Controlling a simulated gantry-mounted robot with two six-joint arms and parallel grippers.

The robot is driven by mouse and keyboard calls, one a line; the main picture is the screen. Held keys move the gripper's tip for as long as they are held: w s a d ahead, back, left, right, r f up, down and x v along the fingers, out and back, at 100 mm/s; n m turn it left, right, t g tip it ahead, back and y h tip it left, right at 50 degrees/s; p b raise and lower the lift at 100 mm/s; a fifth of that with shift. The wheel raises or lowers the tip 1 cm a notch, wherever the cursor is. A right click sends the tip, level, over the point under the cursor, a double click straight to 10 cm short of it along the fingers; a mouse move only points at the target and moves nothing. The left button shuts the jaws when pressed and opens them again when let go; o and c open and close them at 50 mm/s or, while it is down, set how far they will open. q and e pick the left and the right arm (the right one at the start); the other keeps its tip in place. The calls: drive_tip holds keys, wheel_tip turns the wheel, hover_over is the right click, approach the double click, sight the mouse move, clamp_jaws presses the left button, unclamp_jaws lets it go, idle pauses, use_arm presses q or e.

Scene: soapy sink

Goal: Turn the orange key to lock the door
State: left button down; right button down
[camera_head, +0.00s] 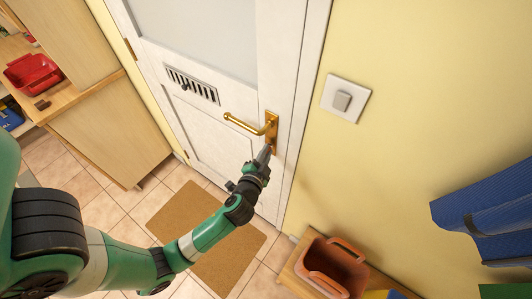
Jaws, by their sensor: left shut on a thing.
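The white door (208,140) stands shut in its frame in the head view. A brass handle (245,124) on a tall brass plate (271,121) sits near its right edge. My left gripper (266,151) is at the lower end of the plate, just below the handle. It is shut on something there. The orange key itself cannot be made out, as the gripper hides the keyhole area. The left arm reaches up from the lower left. My right gripper is not in view.
A light switch (345,98) is on the yellow wall right of the door. A brown mat (207,238) lies on the tiled floor. An orange-brown basket (333,268) stands at lower right, near blue cloth (485,215). A wooden cabinet (112,128) with a red tray (33,73) is at left.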

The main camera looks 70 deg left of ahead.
use_arm(q)
drive_tip(key=shift+f+m+b, duration=0.2)
drive_tip(key=shift+m+b, duration=0.2)
drive_tip(key=shift+b, duration=0.1)
drive_tip(key=shift+d+m+y+b, duration=0.1)
drive_tip(key=shift+m+y+b, duration=0.2)
drive_tip(key=shift+m+y, duration=0.2)
